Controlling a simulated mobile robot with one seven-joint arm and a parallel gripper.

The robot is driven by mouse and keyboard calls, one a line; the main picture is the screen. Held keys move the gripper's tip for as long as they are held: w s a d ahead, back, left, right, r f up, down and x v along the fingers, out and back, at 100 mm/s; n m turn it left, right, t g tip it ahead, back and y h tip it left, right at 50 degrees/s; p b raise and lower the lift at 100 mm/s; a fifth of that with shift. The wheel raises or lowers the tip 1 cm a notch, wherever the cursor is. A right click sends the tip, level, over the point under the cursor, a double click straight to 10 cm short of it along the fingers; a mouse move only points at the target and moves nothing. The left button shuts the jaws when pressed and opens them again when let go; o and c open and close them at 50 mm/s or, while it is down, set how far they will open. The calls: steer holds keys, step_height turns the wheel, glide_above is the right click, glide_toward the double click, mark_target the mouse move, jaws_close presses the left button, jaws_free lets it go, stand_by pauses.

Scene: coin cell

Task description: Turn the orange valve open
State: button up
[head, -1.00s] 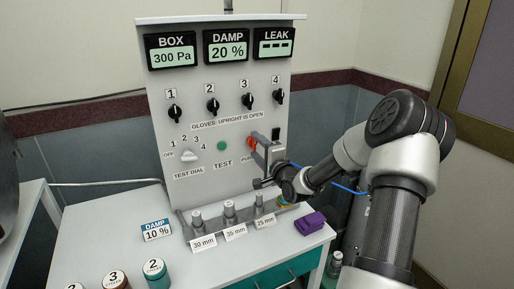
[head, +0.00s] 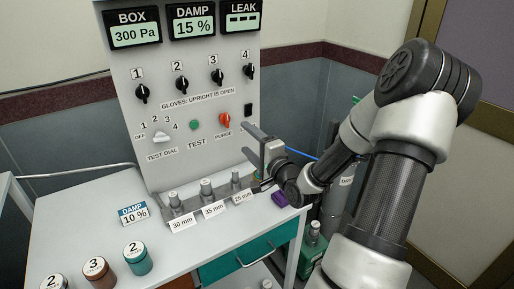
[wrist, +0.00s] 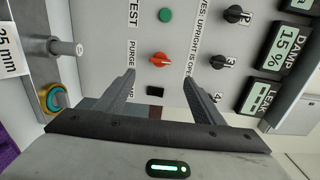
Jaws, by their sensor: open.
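The orange valve (head: 225,119) is a small orange-red knob on the grey panel, above the PURGE label. It also shows in the wrist view (wrist: 161,59), where its grip looks lined up with the panel's upright direction. My gripper (head: 247,142) is open and empty, just right of and below the valve in the head view. In the wrist view the two fingertips (wrist: 159,75) stand apart below the valve in the picture, with a gap to it. Nothing is between the fingers.
The panel's displays read BOX 300 Pa, DAMP 15 % (head: 192,24) and LEAK dashes. Black knobs, a green TEST button (head: 194,125) and a white dial (head: 161,137) surround the valve. Metal posts (head: 206,188) stand below. Lidded jars (head: 137,258) stand at the front left.

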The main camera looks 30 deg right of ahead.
steer(key=s, duration=0.5)
steer(key=shift+d, duration=0.1)
steer(key=shift+w, duration=0.1)
